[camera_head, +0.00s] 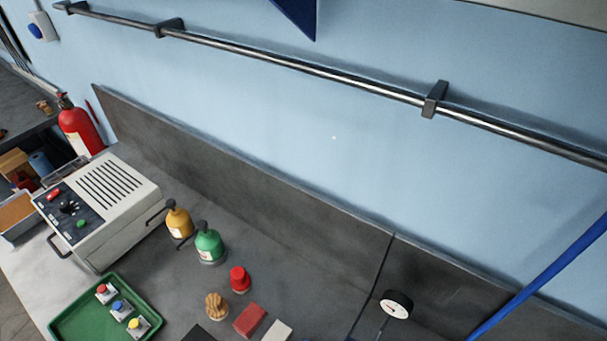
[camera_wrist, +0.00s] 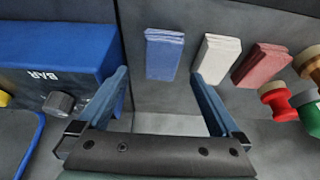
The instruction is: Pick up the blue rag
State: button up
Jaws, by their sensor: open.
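The blue rag (camera_wrist: 164,54) lies folded on the grey bench in the wrist view, at the upper middle. My gripper (camera_wrist: 160,73) is open and empty, with its two fingers spread to either side of the rag's lower end in the picture. I cannot tell how far above the bench the fingertips are. In the head view neither the blue rag nor my gripper shows.
A blue box (camera_wrist: 55,50) stands at the left. The head view shows bottles (camera_head: 208,245), a green tray (camera_head: 75,322) and a gauge (camera_head: 396,304).

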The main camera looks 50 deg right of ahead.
jog(key=shift+f, duration=0.35)
jog(key=b+x, duration=0.4)
jog(key=shift+w+d+f+b, duration=0.15)
jog(key=shift+f+b, duration=0.1)
jog(key=shift+b, duration=0.1)
jog(key=shift+r, duration=0.1)
jog(key=shift+c, duration=0.2)
jog(key=c, duration=1.4)
jog(key=shift+o, duration=0.2)
jog(key=shift+r, duration=0.15)
